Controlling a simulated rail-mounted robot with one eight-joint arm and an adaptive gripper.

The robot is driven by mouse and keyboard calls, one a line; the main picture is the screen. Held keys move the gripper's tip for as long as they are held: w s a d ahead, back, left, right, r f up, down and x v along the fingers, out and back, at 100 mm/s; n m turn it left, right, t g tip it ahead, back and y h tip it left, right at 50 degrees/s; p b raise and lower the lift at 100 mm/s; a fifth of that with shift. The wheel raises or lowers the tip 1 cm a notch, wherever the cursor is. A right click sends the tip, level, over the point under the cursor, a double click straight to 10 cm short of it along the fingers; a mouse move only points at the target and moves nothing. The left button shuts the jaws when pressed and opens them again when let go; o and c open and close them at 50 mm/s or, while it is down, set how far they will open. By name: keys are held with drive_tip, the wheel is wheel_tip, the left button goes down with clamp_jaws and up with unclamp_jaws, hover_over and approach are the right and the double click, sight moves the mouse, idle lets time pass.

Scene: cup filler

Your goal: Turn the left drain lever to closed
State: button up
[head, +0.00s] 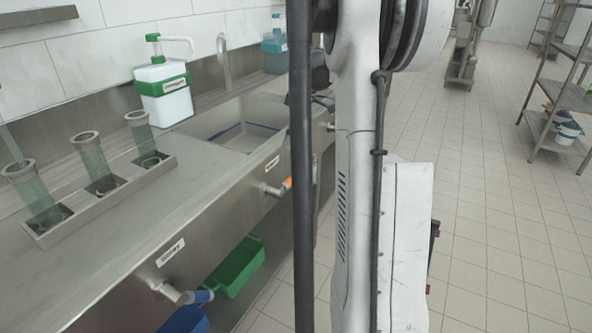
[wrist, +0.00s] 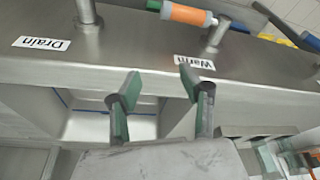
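In the wrist view a label reading "Drain" (wrist: 42,43) is on the steel front panel at upper left. A metal valve stem (wrist: 88,14) stands beside it and runs out of the top edge, so its lever and the lever's position are not seen. My gripper (wrist: 157,88) is open and empty, its two green-padded fingers apart below the panel strip, to the right of and below the Drain label. It touches no lever that I can see. In the head view my arm hides the gripper and much of the panel's far part; a metal fitting (head: 328,126) shows beside it.
An orange-handled valve (wrist: 188,14) is by the "Warm" label (wrist: 194,62). A blue-handled valve (head: 198,296) and green bin (head: 238,268) are lower left in the head view. A sink (head: 215,124), soap bottle (head: 163,95) and tube rack (head: 45,240) are on the counter.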

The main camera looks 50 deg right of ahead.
sight(312, 182)
drive_tip(key=s+d+f+n+y+b, duration=0.15)
drive_tip(key=d+f, duration=0.25)
drive_tip(key=d, duration=0.4)
drive_tip(key=s+d+f+n+h, duration=0.1)
drive_tip(key=s+d+f, duration=0.2)
drive_tip(key=d+f, duration=0.35)
drive_tip(key=shift+t+y, duration=0.25)
drive_tip(key=shift+t, duration=0.05)
drive_tip(key=b+x, duration=0.1)
drive_tip(key=x, duration=0.2)
drive_tip(key=b+x, duration=0.1)
drive_tip(key=x, duration=0.3)
drive_tip(key=b+x, duration=0.2)
drive_tip(key=x, duration=0.2)
drive_tip(key=shift+w+d+f, duration=0.25)
drive_tip(key=shift+w+d, duration=0.05)
drive_tip(key=shift+w, duration=0.05)
clamp_jaws()
